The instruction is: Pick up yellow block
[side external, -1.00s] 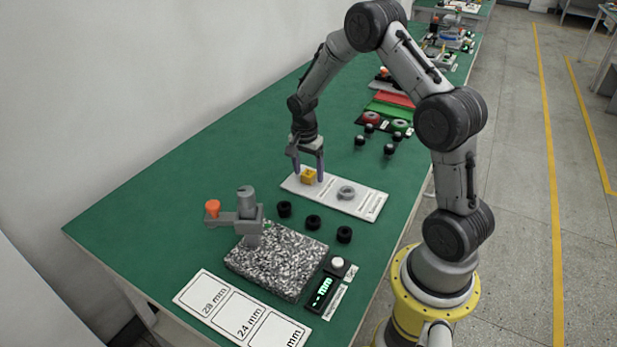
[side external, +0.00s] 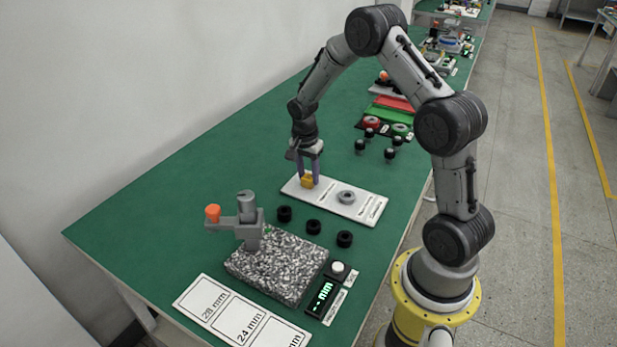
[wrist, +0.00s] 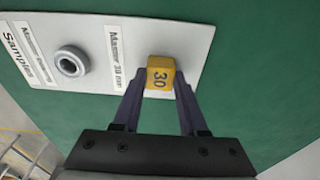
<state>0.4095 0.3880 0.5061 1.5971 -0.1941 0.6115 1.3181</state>
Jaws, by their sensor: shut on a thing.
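The yellow block (side external: 307,182) stands at the left end of a white labelled plate (side external: 358,208). In the wrist view the yellow block (wrist: 160,74) shows the number 30 on its face. My gripper (side external: 309,175) reaches down over the block, and its two purple fingers are closed on the block's sides. In the wrist view the fingertips of my gripper (wrist: 160,90) meet the block from both sides. I cannot tell any gap between the block and the plate.
A grey ring (side external: 346,197) lies on the same plate, right of the block. Several black rings (side external: 313,222) lie nearer the camera, beside a speckled stone base (side external: 277,263) with a grey stand (side external: 247,215). Black knobs (side external: 390,154) stand behind right. The green table is clear to the left.

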